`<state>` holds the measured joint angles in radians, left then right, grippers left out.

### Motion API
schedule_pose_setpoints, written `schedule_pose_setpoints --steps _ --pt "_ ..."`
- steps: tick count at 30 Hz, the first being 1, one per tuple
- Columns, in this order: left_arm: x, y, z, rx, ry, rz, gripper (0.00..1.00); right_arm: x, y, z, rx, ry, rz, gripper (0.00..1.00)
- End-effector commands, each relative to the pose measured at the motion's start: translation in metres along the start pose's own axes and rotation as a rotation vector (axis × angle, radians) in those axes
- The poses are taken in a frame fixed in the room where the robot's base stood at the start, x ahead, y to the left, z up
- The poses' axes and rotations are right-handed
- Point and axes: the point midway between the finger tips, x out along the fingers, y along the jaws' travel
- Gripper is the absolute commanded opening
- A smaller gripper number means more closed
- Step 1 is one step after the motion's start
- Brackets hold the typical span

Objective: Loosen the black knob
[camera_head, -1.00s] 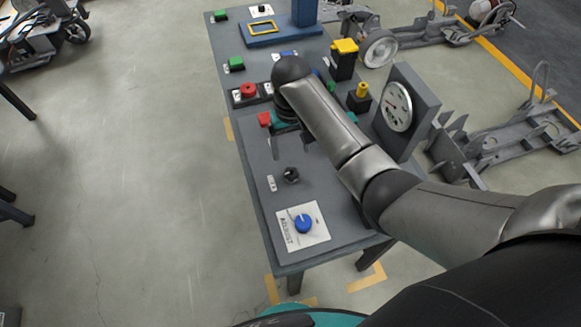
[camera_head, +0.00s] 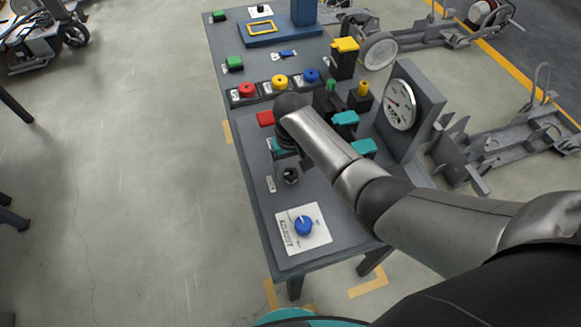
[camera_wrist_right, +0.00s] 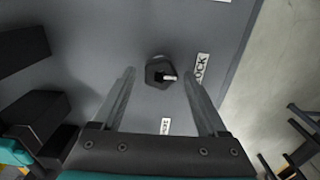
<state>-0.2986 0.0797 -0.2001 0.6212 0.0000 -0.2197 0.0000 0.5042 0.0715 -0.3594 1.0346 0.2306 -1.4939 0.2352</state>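The black knob (camera_head: 290,176) sits on the grey table top, beside a small white label. In the right wrist view the knob (camera_wrist_right: 160,72) shows a light pointer and lies between and a little beyond the fingertips. My right gripper (camera_wrist_right: 158,75) is open, one finger on each side of the knob, with gaps to both. In the head view my right gripper (camera_head: 288,160) points down over the knob, partly hidden by its own wrist. I cannot tell its height above the table. My left gripper is not in view.
A blue dial on a white plate (camera_head: 318,240) lies nearer the front edge.

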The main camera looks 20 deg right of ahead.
Motion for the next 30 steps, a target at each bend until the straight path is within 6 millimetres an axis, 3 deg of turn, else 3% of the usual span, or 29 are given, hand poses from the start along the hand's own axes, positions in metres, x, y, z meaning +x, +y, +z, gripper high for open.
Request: schedule_pose_setpoints --steps 2,19,30 --pt "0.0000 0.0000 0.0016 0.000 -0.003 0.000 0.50 -0.0001 -0.0001 0.0000 0.000 0.000 0.000 0.65" --pt "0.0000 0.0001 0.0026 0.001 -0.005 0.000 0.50 0.0000 0.0003 0.0002 0.000 -0.001 0.000 0.01" --pt "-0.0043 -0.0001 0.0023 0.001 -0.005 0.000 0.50 -0.0009 0.0002 0.0005 -0.046 -0.002 0.001 0.00"
